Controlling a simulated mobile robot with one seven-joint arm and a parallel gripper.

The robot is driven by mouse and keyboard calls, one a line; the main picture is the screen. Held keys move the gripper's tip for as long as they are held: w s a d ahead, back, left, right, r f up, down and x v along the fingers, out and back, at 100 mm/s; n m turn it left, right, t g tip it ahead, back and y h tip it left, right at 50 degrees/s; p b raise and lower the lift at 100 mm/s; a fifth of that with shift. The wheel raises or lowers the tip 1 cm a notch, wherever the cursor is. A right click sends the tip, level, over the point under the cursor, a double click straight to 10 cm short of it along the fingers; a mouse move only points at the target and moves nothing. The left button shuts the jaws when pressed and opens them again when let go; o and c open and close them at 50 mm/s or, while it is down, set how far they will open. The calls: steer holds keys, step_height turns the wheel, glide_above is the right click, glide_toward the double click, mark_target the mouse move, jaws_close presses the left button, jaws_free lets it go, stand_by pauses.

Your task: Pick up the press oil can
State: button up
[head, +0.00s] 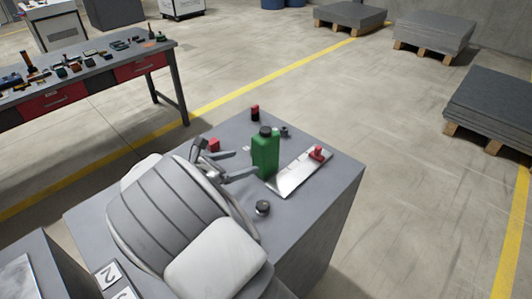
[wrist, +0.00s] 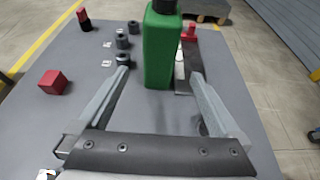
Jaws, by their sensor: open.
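The press oil can is a green rectangular can with a dark cap (head: 265,153). It stands upright on the grey cabinet top. My gripper (head: 250,164) is open and low over the surface, just left of the can in the head view. In the wrist view the can (wrist: 160,50) stands ahead of my gripper (wrist: 158,78), in line with the gap between the two fingers. The can appears slightly beyond the fingertips; I cannot tell whether either finger touches it. Nothing is held.
On the cabinet top (head: 330,185) are a metal plate (head: 292,180) with a red part (head: 317,153), a red cube (wrist: 50,82), a red-and-black cylinder (wrist: 84,20), a dark round part (head: 263,208) and small dark cylinders (wrist: 123,60). A cluttered workbench (head: 108,66) stands behind left.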

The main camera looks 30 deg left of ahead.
mark_target(257, 158)
steer(key=x, duration=0.6)
steer(key=shift+w+f, duration=0.1)
steer(key=shift+w, duration=0.1)
steer(key=shift+r+p+x, duration=0.2)
steer(key=shift+p+x, duration=0.35)
steer(key=shift+x, duration=2.1)
steer(key=shift+r, duration=0.1)
jaws_close()
